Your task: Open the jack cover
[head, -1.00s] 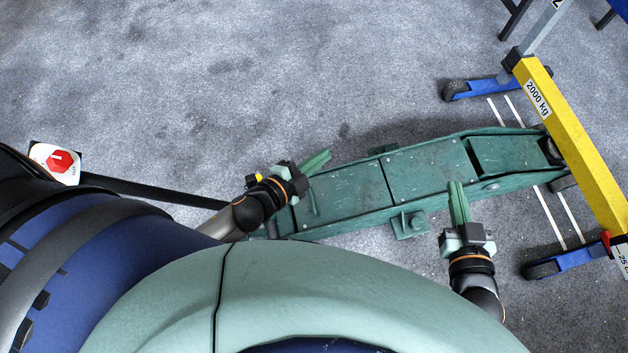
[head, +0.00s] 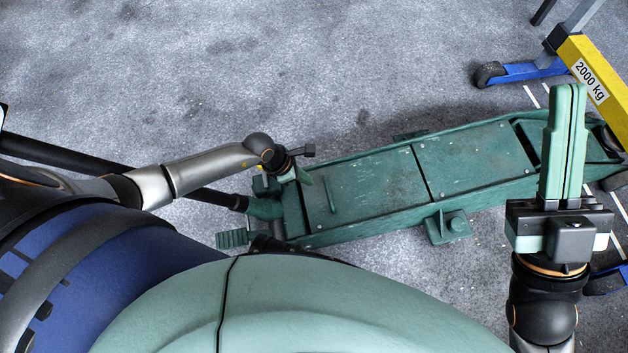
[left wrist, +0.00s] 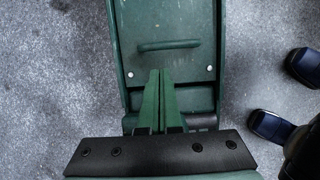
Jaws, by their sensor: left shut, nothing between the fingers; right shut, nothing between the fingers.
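The green trolley jack (head: 436,207) lies on the floor, slanting from lower left to upper right. A cover panel (head: 370,180) with a thin raised bar handle (head: 329,190) lies flat on its near-left part; it looks closed. In the left wrist view the panel (left wrist: 168,20) and its bar handle (left wrist: 168,45) face the camera. My left gripper (head: 306,176) is shut and empty over the panel's left end. Its fingertips (left wrist: 160,72) appear just short of the bar; contact cannot be told. My right gripper (head: 568,88) is shut and empty, raised at the right over the jack's far end.
A second flat panel (head: 470,158) lies further along the jack. A black pole (head: 90,160) runs from the left to the jack's near end. A yellow beam labelled 2000 kg (head: 600,85) with blue wheeled legs (head: 530,72) stands at the right. Floor above the jack is clear.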

